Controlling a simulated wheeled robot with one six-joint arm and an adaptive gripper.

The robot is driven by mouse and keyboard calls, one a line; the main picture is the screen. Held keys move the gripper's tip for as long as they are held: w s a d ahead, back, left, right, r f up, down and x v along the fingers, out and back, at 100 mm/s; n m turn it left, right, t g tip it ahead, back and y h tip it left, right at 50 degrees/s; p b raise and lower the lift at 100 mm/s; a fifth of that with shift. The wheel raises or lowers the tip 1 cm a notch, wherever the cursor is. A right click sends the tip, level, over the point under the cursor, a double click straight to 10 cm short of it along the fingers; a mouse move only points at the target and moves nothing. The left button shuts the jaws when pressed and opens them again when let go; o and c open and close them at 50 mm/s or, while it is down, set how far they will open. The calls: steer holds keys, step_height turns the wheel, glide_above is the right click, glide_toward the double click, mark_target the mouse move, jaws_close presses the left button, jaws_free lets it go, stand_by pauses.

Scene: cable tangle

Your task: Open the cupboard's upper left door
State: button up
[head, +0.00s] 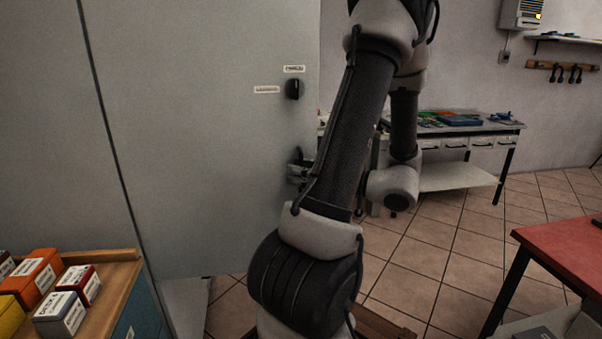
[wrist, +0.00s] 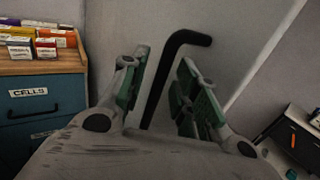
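The large grey cupboard door (head: 200,120) fills the left of the head view. A dark vertical seam bounds it on the left. A black knob (head: 293,89) sits near its right edge, beside two small white labels. My gripper (head: 299,172) is at the door's right edge, below the knob, partly hidden by my arm. In the wrist view a black bent handle (wrist: 163,80) rises between the two green-padded fingers of my gripper (wrist: 158,88). The fingers are apart, with gaps visible beside the handle. Whether either finger touches it, I cannot tell.
A wooden-topped blue drawer unit (wrist: 42,105) with several small boxes stands at the lower left. A workbench (head: 465,130) is at the back right. A red-topped table (head: 565,250) is at the right. Tiled floor (head: 440,245) lies open between them.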

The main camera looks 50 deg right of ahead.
steer(key=v, duration=1.2)
stand_by(0.5)
